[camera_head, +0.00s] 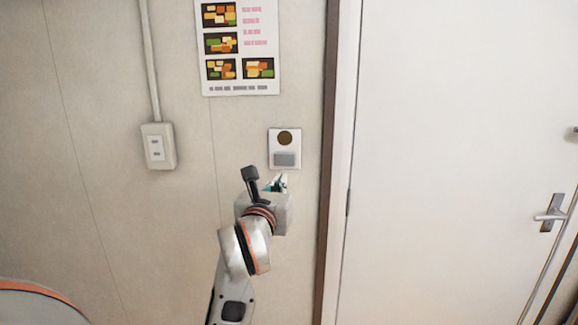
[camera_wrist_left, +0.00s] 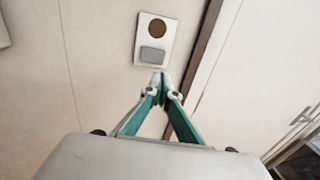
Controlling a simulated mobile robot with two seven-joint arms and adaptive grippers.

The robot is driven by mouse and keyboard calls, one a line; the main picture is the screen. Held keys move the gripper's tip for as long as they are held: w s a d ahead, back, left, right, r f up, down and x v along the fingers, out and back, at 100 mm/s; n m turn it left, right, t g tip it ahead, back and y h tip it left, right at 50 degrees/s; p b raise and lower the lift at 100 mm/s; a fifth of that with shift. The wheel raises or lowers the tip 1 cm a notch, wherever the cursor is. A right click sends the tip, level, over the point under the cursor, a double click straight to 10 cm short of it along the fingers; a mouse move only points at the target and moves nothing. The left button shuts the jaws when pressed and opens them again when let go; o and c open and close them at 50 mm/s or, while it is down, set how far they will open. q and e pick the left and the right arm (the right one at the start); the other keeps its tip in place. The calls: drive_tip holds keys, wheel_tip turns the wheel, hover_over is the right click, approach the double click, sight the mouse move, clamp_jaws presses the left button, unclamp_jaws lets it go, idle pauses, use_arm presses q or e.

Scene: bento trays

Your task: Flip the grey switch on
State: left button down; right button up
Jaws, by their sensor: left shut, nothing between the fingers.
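The grey switch (camera_head: 285,159) is a small grey rectangle on a white wall plate, below a round brown disc (camera_head: 285,138). The switch also shows in the left wrist view (camera_wrist_left: 152,56), near the top centre. My left gripper (camera_head: 281,178) is shut and empty, just below the plate in the head view. In the left wrist view its teal fingers (camera_wrist_left: 160,78) meet at the tips, a little below the switch. I cannot tell whether the tips touch the wall. My right gripper is not in view.
A white outlet box (camera_head: 158,146) with a conduit is on the wall to the left. A poster (camera_head: 238,88) with food pictures hangs above the switch. To the right are a brown door frame (camera_head: 328,200) and a white door (camera_head: 450,130) with a lever handle (camera_head: 550,214).

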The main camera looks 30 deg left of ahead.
sight(291, 162)
use_arm(q)
drive_tip(key=p+x, duration=0.1)
drive_tip(key=x, duration=1)
drive_tip(key=shift+w, duration=0.1)
